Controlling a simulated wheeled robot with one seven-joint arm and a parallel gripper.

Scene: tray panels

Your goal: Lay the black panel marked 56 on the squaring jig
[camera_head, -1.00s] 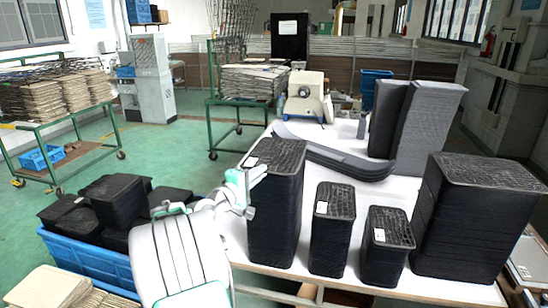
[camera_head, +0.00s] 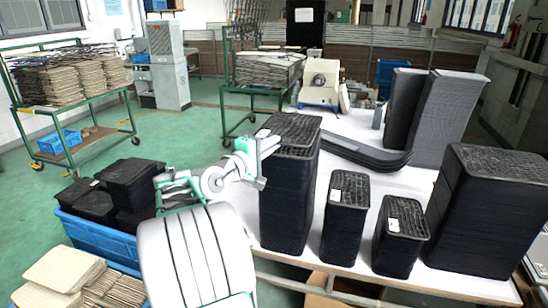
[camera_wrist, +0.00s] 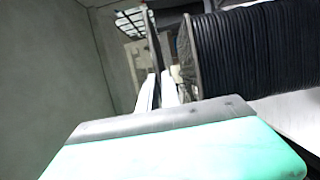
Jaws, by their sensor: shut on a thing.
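My gripper (camera_head: 266,158) is at the near left edge of the tallest front stack of black panels (camera_head: 286,205). It is shut on a black panel (camera_head: 292,128), held by its edge just above that stack. A white label shows on the panel, but its number is too small to read. In the wrist view my gripper (camera_wrist: 158,92) has its fingers closed on the thin dark edge of the panel (camera_wrist: 153,42). A narrow gap separates this panel from the ribbed stack (camera_wrist: 245,52). I cannot make out the squaring jig.
Two shorter black stacks (camera_head: 346,220) and (camera_head: 400,236) stand to the right, with a large stack (camera_head: 490,215) beyond. Curved black panels (camera_head: 365,155) lie behind on the white table (camera_head: 395,183). A blue crate (camera_head: 100,243) of black panels is at left.

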